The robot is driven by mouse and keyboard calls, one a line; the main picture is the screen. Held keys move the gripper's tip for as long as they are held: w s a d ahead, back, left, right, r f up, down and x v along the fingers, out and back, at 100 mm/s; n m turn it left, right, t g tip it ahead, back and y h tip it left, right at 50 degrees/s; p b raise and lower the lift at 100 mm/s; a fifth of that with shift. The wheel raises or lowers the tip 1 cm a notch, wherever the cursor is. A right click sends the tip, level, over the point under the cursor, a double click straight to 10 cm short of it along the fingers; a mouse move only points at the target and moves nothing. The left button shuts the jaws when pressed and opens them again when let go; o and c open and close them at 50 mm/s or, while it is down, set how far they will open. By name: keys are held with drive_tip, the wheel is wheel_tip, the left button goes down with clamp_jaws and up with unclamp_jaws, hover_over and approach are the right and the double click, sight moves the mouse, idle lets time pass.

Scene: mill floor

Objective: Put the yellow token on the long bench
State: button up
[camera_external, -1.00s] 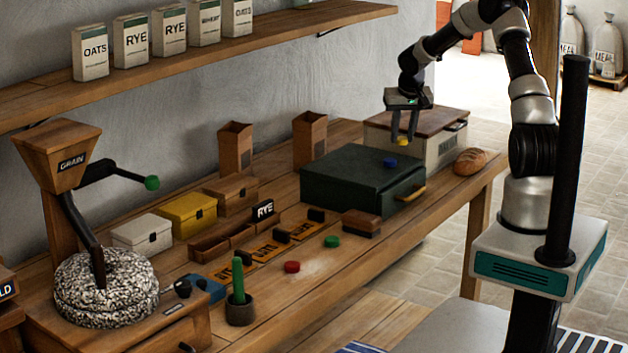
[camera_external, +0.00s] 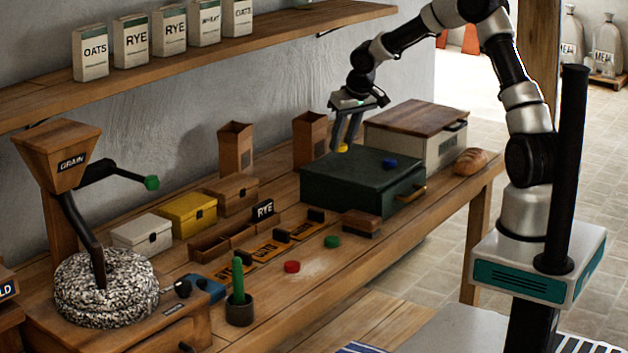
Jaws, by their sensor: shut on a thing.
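My gripper (camera_external: 346,146) is shut on the yellow token (camera_external: 342,148), which shows between its fingertips. It holds the token over the back part of the dark green box (camera_external: 345,178); I cannot tell how far above the lid it is. The long bench (camera_external: 400,222) is wooden and runs from the front left to the back right. A blue token (camera_external: 389,163) lies on the green box. A red token (camera_external: 292,267) and a green token (camera_external: 332,241) lie on the bench top.
A white box with a wooden lid (camera_external: 415,134) and a bread loaf (camera_external: 470,161) stand at the bench's right end. Bare wood surrounds the red and green tokens.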

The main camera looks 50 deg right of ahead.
drive_tip(key=a+f+n+y+b, duration=0.15)
drive_tip(key=a+n, duration=0.25)
drive_tip(key=a, duration=1.1)
drive_tip(key=n+g+y+b, duration=0.1)
drive_tip(key=n+y+b, duration=0.25)
drive_tip(key=n, duration=0.55)
hover_over(265, 294)
drive_tip(key=s+d, duration=0.1)
wheel_tip(265, 294, down, 11)
drive_tip(key=shift+s+r, duration=0.1)
drive_tip(key=shift+r, duration=0.1)
drive_tip(key=shift+f+b, duration=0.4)
drive_tip(key=shift+f, duration=1.95)
drive_tip(key=shift+f, duration=0.1)
drive_tip(key=shift+f+b, duration=0.15)
drive_tip(key=shift+b, duration=0.15)
drive_tip(key=o, duration=1)
